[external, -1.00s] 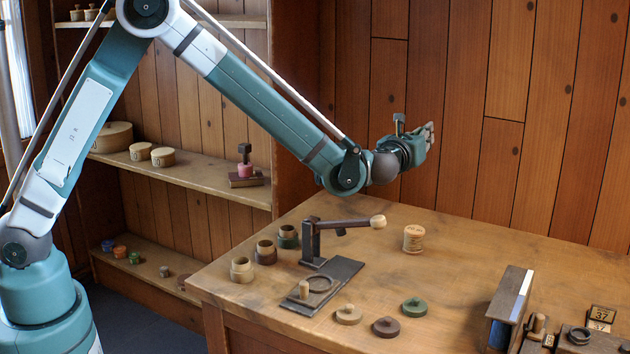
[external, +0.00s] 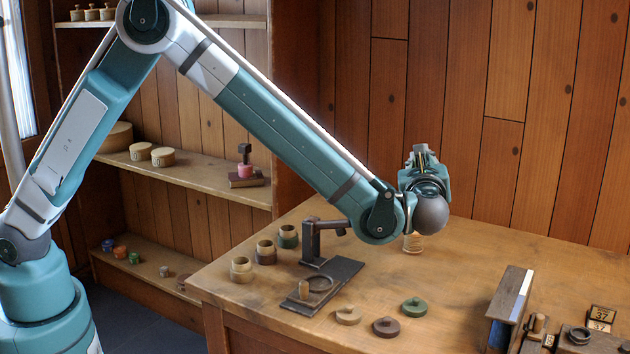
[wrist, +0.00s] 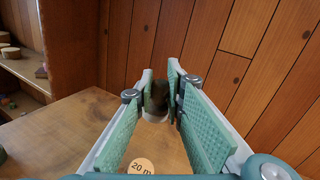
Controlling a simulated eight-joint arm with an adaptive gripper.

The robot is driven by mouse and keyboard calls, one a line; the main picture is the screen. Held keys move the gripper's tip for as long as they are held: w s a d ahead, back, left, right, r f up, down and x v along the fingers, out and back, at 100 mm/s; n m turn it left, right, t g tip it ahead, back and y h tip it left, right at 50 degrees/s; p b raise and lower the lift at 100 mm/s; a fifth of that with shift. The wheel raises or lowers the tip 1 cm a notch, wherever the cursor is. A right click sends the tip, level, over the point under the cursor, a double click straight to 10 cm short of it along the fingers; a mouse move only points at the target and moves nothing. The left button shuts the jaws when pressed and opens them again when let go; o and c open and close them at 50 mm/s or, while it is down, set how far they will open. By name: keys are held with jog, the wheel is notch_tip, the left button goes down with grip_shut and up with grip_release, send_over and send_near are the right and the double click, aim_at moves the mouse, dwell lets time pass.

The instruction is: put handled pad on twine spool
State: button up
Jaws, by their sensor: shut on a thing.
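The twine spool (external: 413,243) stands upright on the bench, largely hidden behind my wrist in the external view. Its pale round top, marked "20 m" (wrist: 140,167), shows at the bottom edge of the wrist view. My gripper (external: 422,152) is raised above the bench near the spool, its fingers pointing away toward the back wall. In the wrist view my gripper (wrist: 160,90) is shut on the handled pad, which has a dark upper part (wrist: 157,93) and a pale lower end (wrist: 154,116). The pad is apart from the spool. The fingers hide its sides.
A dark stand with a lever (external: 312,243) rises from a base plate (external: 345,275) left of the spool. Knobbed discs (external: 386,327) lie in front. An upright divider (external: 508,308) stands at right. The bench between is clear.

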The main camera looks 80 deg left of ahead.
notch_tip(320, 180, down, 4)
jog(key=shift+w+a+r, duration=0.1)
jog(key=shift+w, duration=0.05)
jog(key=shift+f, duration=0.2)
jog(key=shift+f, duration=0.1)
jog(key=b, duration=0.1)
send_over(414, 240)
jog(key=x, duration=0.3)
jog(key=shift+f, duration=3.05)
jog(key=shift+f, duration=0.15)
jog(key=shift+f+b, duration=0.6)
jog(key=shift+f, duration=1.1)
jog(key=shift+f, duration=0.15)
jog(key=o, duration=0.7)
